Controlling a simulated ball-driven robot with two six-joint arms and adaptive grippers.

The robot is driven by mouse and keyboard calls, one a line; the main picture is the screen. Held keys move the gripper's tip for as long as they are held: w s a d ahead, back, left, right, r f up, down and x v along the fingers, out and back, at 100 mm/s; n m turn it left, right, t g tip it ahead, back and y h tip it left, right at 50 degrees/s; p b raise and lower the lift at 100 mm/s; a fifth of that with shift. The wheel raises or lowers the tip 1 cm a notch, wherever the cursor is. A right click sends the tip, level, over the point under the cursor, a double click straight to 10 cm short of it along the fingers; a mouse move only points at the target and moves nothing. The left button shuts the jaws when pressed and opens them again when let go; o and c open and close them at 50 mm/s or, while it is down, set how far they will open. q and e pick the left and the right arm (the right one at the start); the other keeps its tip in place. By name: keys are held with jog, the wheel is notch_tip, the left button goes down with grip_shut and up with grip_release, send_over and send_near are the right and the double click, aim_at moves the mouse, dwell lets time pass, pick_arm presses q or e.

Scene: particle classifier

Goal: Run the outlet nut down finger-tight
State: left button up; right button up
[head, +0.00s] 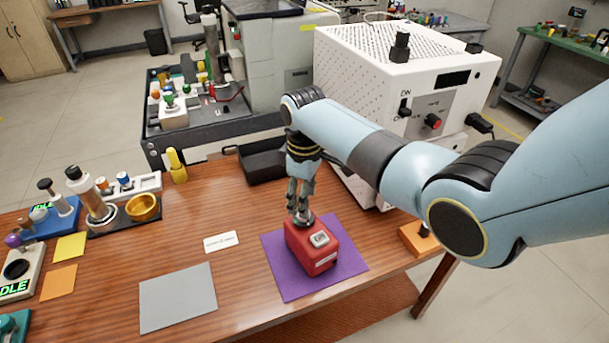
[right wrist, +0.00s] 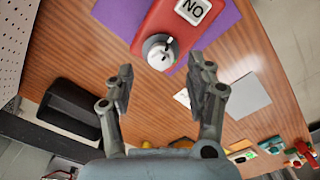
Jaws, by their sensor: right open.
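A red block-like unit (head: 312,247) with a pale label on top sits on a purple mat (head: 285,285). In the right wrist view the red unit (right wrist: 180,18) carries a round silver-white fitting (right wrist: 160,54), apparently the outlet nut, at its near end. My right gripper (head: 300,212) points down at that end of the unit in the head view. In the right wrist view the right gripper (right wrist: 163,75) is open and empty between its fingers, with the fitting just beyond and between the fingertips. Whether a finger touches it I cannot tell. My left gripper is not in view.
A grey mat (head: 178,298) and a white card (head: 221,241) lie left of the purple mat. A black tray (head: 262,162) and a white cabinet (head: 365,75) stand behind. An orange block (head: 418,240) is at the right table edge. Bare wood lies between the mats.

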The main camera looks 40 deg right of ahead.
notch_tip(320, 180, up, 8)
jog(key=shift+r, duration=0.25)
jog(key=shift+f, duration=0.1)
dwell(0.4)
